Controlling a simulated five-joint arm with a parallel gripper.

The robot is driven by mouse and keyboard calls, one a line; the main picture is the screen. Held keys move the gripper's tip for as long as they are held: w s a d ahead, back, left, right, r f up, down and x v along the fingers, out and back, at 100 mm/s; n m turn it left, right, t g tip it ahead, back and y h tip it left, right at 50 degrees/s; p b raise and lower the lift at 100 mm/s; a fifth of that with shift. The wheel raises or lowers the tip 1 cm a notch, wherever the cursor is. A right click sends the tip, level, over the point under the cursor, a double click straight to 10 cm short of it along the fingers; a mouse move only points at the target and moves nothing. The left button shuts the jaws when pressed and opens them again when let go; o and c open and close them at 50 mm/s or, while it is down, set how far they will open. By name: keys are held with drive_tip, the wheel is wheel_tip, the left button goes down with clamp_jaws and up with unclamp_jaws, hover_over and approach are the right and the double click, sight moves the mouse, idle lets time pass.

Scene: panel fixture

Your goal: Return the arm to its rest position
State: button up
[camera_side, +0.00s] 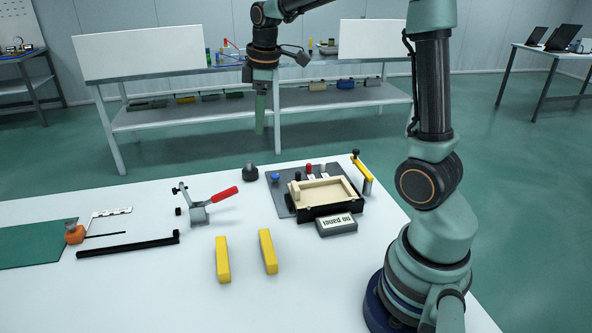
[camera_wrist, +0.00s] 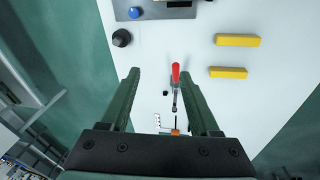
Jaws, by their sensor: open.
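My gripper (camera_side: 261,112) hangs high in the air beyond the back edge of the white table (camera_side: 150,295), with its fingers pointing down. In the wrist view my gripper (camera_wrist: 164,88) shows two dark green fingers spread apart with nothing between them. The red-handled clamp (camera_wrist: 175,82) appears far below, between the fingers in that picture. It stands on the table in the side view (camera_side: 200,212). The panel fixture (camera_side: 322,195) with its cream tray sits at the table's back right, and a "no panel" block (camera_side: 337,225) lies in front of it.
Two yellow bars (camera_side: 222,260) (camera_side: 268,251) lie mid-table. A black knob (camera_side: 250,172) stands near the back edge. A black bar (camera_side: 128,244), an orange-handled tool (camera_side: 75,233) and a green mat (camera_side: 35,243) lie left. A workbench (camera_side: 180,115) stands behind. Air around my gripper looks free.

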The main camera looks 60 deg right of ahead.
drive_tip(key=s+a+r+m+t, duration=0.1)
drive_tip(key=s+a+m+t, duration=0.2)
drive_tip(key=s+a+m, duration=0.4)
drive_tip(key=s+a, duration=0.5)
drive_tip(key=s, duration=0.1)
drive_tip(key=shift+y, duration=0.3)
